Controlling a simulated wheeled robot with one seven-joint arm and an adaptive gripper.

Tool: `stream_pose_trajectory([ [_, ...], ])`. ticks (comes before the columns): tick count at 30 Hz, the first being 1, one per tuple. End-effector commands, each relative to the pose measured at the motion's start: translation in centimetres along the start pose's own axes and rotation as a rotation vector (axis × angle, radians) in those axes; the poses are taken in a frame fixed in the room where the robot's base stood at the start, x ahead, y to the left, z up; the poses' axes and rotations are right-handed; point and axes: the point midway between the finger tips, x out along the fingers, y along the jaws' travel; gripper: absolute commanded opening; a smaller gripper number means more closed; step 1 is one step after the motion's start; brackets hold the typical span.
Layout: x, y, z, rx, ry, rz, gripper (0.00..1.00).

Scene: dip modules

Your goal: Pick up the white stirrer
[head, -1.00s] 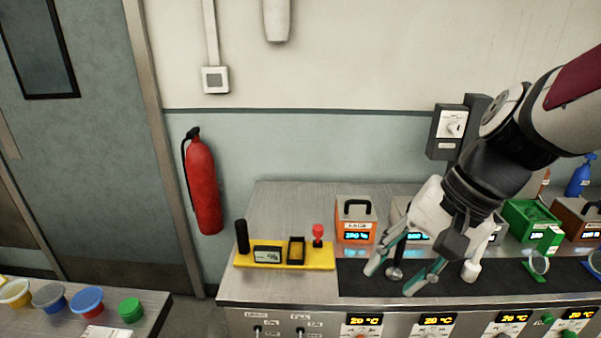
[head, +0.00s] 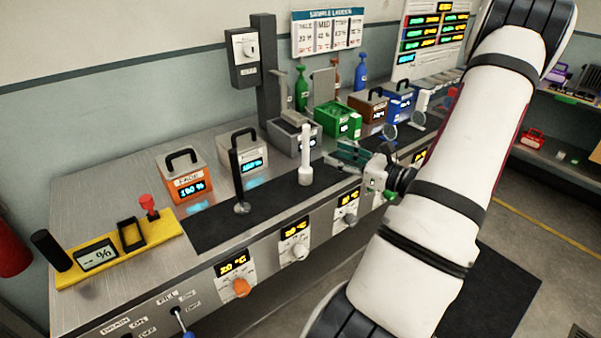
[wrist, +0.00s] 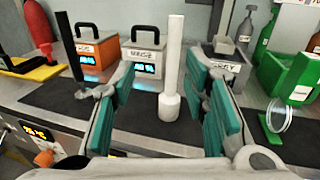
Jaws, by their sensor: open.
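The white stirrer (head: 305,158) stands upright on the black mat (head: 215,226), a thin rod on a wider round base. In the wrist view the white stirrer (wrist: 171,70) rises between my two teal fingers, with its base on the mat beyond them. My gripper (head: 345,155) is open and empty, to the right of the stirrer in the head view. In the wrist view my gripper (wrist: 168,108) has a finger on each side of the stirrer's line, apart from it.
A black stirrer (head: 238,175) stands left of the white one. Behind are an orange box (head: 185,183), a white box (head: 240,158) and a grey box (head: 290,138). A green box (head: 338,120) and round lens stands are farther right. Knobs line the bench front.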

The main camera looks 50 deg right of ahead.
Motion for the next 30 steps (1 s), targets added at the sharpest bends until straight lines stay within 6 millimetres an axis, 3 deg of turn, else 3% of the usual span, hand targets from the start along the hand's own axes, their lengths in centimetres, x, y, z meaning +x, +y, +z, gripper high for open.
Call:
stream_pose_trajectory([
  [5, 0.2, -1.3, -0.7, 0.027, -0.018, -0.05, 0.41],
  [15, 6.3, -1.5, -0.6, 0.026, -0.017, -0.047, 0.41],
  [25, 8.4, -1.7, -0.5, 0.026, -0.016, -0.048, 0.41],
  [30, 10.5, -2.0, -0.4, 0.026, -0.017, -0.047, 0.41],
])
